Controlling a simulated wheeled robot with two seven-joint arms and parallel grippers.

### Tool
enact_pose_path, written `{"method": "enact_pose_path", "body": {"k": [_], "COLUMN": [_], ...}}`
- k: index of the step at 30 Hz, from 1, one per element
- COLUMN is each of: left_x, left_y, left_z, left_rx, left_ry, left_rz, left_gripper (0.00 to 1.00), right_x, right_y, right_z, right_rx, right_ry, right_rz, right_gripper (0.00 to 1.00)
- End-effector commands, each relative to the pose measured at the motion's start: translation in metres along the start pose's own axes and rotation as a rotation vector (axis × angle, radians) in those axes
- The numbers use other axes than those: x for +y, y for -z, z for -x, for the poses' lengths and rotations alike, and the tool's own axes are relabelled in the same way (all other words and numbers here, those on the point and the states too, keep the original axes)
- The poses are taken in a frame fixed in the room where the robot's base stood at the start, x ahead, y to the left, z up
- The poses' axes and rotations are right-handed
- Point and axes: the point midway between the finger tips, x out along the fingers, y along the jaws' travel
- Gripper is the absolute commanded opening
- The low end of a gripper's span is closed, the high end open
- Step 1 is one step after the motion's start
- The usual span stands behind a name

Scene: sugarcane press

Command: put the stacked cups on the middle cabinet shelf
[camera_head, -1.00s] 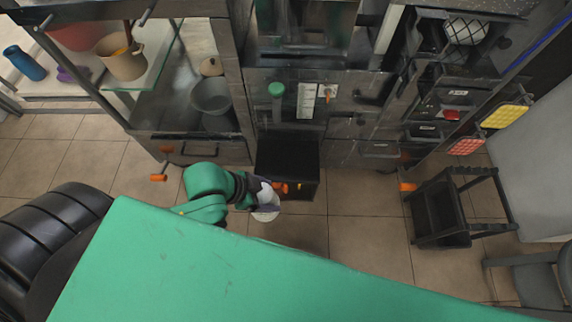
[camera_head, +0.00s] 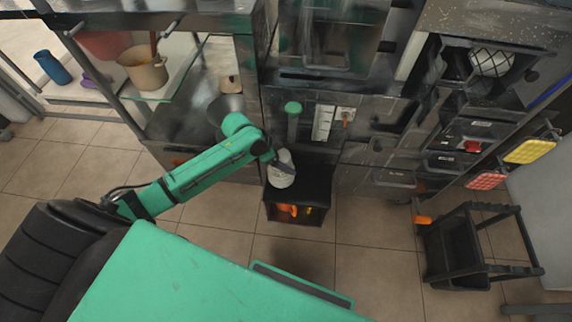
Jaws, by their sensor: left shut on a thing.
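The stacked cups (camera_head: 281,172) show as a white rounded shape at the end of my left arm, above the left part of the black box-like stand. My left gripper (camera_head: 277,160) is shut on them; its fingers are small and partly hidden against the cups. I cannot make out the separate cups in the stack. The cabinet (camera_head: 200,35) with a glass shelf (camera_head: 165,90) stands at the upper left, its front open. My right gripper is not in view.
The black stand (camera_head: 318,190) holds orange items inside. A beige pot (camera_head: 146,72) stands on the glass shelf, and a grey bowl (camera_head: 222,106) sits lower in the cabinet. A black cart (camera_head: 470,245) is at the right. Tiled floor is clear around the stand.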

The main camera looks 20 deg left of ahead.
Motion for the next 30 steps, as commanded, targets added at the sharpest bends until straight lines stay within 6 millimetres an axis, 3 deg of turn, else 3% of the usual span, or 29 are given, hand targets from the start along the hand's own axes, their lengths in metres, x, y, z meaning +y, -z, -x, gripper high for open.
{"method": "enact_pose_path", "body": {"k": [4,14,15,16,25,30], "left_x": [-0.001,-0.003,-0.003,-0.003,-0.003,-0.004], "left_y": [-0.015,-0.017,-0.017,-0.017,-0.015,-0.015], "left_z": [-0.025,-0.028,-0.028,-0.028,-0.024,0.0], "left_rx": [0.0,-0.001,-0.001,-0.001,-0.001,-0.002], "left_ry": [0.0,0.001,0.001,0.001,0.001,0.002], "left_rz": [0.002,0.0,0.0,0.0,0.0,0.0], "left_gripper": [0.22,0.22,0.89,1.0,1.0,1.0], "right_x": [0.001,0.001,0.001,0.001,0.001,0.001], "right_y": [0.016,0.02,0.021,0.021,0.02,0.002], "right_z": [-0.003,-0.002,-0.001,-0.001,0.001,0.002], "right_rx": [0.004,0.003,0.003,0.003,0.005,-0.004], "right_ry": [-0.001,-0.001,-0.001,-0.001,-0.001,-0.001], "right_rz": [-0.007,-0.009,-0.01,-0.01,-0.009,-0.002], "right_gripper": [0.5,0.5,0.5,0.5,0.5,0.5]}}
